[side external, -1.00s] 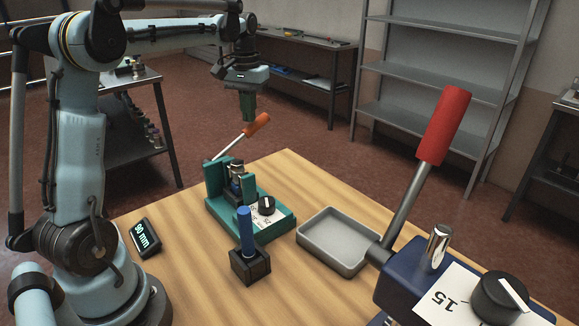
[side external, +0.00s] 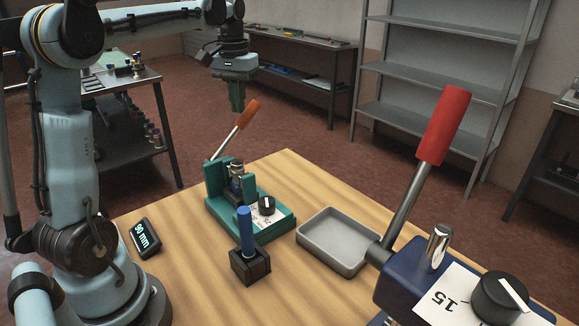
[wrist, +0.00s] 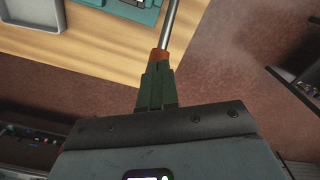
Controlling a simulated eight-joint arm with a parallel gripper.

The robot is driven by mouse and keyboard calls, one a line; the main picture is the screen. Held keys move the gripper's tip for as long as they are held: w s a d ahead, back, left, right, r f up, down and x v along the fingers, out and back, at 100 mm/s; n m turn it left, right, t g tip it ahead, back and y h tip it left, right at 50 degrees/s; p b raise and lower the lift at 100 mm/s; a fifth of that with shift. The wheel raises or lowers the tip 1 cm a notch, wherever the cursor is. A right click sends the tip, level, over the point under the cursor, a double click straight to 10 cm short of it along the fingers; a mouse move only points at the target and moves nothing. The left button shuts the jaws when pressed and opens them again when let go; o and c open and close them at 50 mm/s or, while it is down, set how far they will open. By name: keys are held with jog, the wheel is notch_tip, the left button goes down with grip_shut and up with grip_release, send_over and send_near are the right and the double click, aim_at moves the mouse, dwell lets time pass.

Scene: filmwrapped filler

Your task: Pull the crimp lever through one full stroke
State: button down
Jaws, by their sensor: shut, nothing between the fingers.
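The green crimp press (side external: 275,222) stands on the table, with a lever of metal rod and orange handle (side external: 249,113) slanting up to the right. My gripper (side external: 238,108) is shut and empty, its green fingers just beside the orange handle in the side view. In the wrist view the fingertips (wrist: 158,66) overlap the orange handle (wrist: 159,54) and hide part of it; they look in contact with it, but are not closed around it. A corner of the press (wrist: 138,8) shows at the top of the wrist view.
A larger blue press (side external: 405,278) with a red-handled lever (side external: 443,125) stands at the front right. A grey tray (side external: 340,262), a black block with a blue peg (side external: 246,232) and a "90 mm" display (side external: 146,238) are on the table (side external: 200,270).

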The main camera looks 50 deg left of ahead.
jog(key=shift+s+r, duration=0.45)
jog(key=shift+s, duration=0.2)
jog(key=shift+s+r, duration=0.4)
jog(key=shift+s, duration=0.2)
jog(key=s+r, duration=0.3)
jog(key=r, duration=0.3)
jog(key=shift+r, duration=0.15)
jog(key=shift+d, duration=0.1)
dwell(0.7)
